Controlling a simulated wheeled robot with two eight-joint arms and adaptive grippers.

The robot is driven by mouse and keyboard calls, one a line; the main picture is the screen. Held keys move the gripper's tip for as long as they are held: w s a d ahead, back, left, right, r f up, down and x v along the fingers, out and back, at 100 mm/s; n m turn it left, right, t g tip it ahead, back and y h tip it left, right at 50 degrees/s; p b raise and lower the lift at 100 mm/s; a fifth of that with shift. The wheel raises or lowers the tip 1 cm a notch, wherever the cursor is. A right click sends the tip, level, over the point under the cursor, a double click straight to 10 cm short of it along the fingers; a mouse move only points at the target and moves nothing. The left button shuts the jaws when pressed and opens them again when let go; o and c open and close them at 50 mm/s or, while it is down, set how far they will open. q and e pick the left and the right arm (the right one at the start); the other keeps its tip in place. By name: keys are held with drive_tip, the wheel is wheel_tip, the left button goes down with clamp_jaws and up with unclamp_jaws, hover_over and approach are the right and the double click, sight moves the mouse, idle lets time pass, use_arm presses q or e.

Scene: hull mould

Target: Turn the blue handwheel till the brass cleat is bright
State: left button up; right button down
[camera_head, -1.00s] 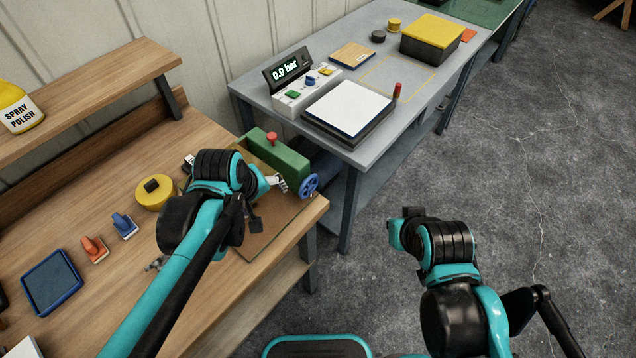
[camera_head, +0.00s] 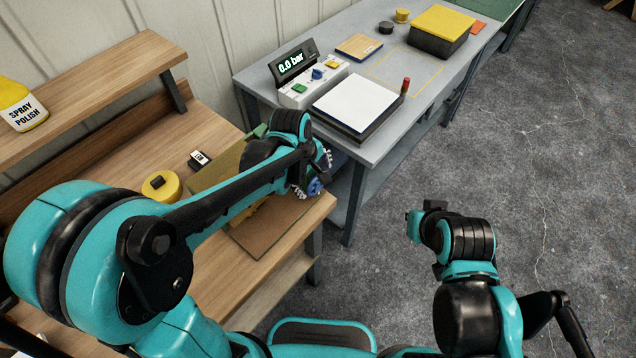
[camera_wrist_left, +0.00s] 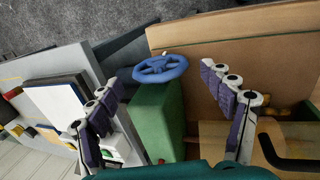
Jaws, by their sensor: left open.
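The blue handwheel (camera_wrist_left: 160,69) sits on the end of a green housing (camera_wrist_left: 157,120) in the left wrist view. My left gripper (camera_wrist_left: 162,79) is open, its purple-padded fingers on either side of the wheel and apart from it. In the head view, the handwheel (camera_head: 314,187) is largely covered by my left gripper (camera_head: 313,176), and my arm hides most of the housing. An amber-brown thing (camera_wrist_left: 278,110) shows partly at the right of the wrist view; I cannot tell whether it is the brass cleat. My right gripper's fingers are not discernible.
The wooden bench (camera_head: 215,257) carries a brown board (camera_head: 278,228) and a yellow round thing (camera_head: 161,186). The floor at right is open.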

sight(312, 186)
use_arm(q)
drive_tip(key=b+x, duration=0.1)
drive_tip(key=x, duration=0.4)
drive_tip(key=c, duration=0.9)
drive_tip(key=shift+a+f+t+h+b, duration=0.1)
drive_tip(key=shift+t+h+b, duration=0.2)
drive_tip(key=shift+t+b, duration=0.15)
drive_tip(key=t+h+b, duration=0.2)
drive_tip(key=t+b, duration=0.1)
drive_tip(key=shift+s+a+f, duration=0.1)
drive_tip(key=shift+f, duration=0.15)
drive_tip(key=shift+r+t+h, duration=0.2)
drive_tip(key=shift+t+h, duration=0.1)
drive_tip(key=shift+t, duration=0.05)
drive_tip(key=shift+r, duration=0.1)
drive_tip(key=shift+c, duration=0.3)
